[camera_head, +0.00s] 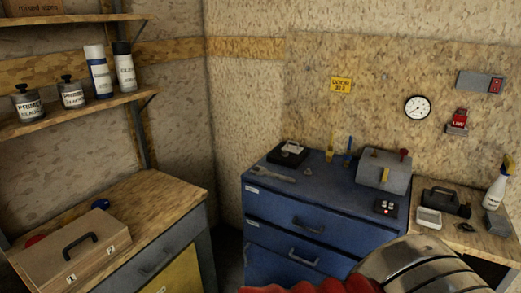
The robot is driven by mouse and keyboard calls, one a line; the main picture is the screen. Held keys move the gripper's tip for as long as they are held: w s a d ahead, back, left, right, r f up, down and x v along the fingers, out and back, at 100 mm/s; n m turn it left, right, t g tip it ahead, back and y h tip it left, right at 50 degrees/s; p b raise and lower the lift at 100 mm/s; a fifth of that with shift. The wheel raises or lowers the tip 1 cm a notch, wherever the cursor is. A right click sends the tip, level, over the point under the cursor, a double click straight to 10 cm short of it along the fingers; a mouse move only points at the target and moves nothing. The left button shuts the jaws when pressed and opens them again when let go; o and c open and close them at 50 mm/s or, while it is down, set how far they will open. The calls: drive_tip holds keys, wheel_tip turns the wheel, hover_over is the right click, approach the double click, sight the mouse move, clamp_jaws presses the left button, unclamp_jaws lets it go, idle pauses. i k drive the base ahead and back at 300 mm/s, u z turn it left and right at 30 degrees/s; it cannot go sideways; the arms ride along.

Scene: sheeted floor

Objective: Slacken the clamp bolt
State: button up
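I cannot make out a clamp bolt in this view. A grey spanner-like tool (272,173) lies flat on top of the blue drawer cabinet (305,228). A grey box (384,171) with a yellow handle on its front and a red knob on top stands at the cabinet's right end; I cannot tell whether it has a clamp. My gripper is not in view. A ribbed metal shape and a red jagged edge fill the bottom right, and I cannot tell what they are.
A black case (288,153), yellow and blue upright tools, and a small box with red lights (386,208) share the cabinet top. A side bench (480,238) holds a spray bottle (497,187). A toolbox (78,252) sits on the left bench. Shelves hold several bottles.

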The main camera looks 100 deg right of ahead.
sight(284, 153)
drive_tip(key=u, duration=0.35)
drive_tip(key=k, duration=1.9)
drive_tip(key=z, duration=1.5)
drive_tip(key=i, duration=0.7)
